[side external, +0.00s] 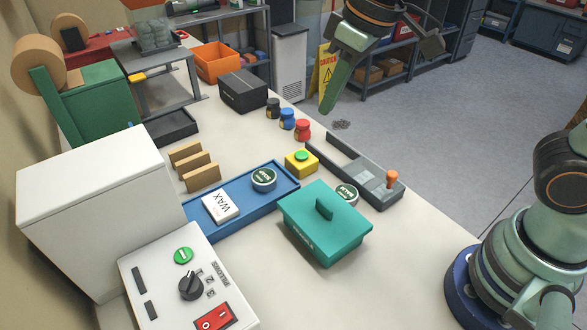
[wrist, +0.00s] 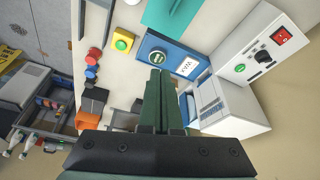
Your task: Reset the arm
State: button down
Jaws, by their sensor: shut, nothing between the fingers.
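My gripper (side external: 327,104) is raised above the far side of the table in the side view, clear of everything there. Its green fingers are together and empty, and the fingertips (wrist: 160,73) also show shut in the wrist view. Below it, a blue tray (side external: 240,213) holds a white WAX box (side external: 221,206) lying flat and a round green-and-white tin (side external: 264,179). A teal lidded box (side external: 325,232) stands in front of the tray's right end. Another round tin (side external: 347,193) is partly hidden behind the teal box.
A white machine (side external: 100,200) with a control panel (side external: 188,285) stands at left. A yellow button box (side external: 301,162), a grey fixture (side external: 360,172) with an orange knob, several jars (side external: 287,119), a black box (side external: 243,90) and brown dividers (side external: 195,168) stand on the table.

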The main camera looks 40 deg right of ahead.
jog(key=s+d+f+m+t+h, duration=0.1)
jog(key=s+d+m, duration=0.3)
jog(key=d, duration=0.9)
jog(key=shift+d+f+t, duration=0.15)
jog(key=shift+t, duration=0.45)
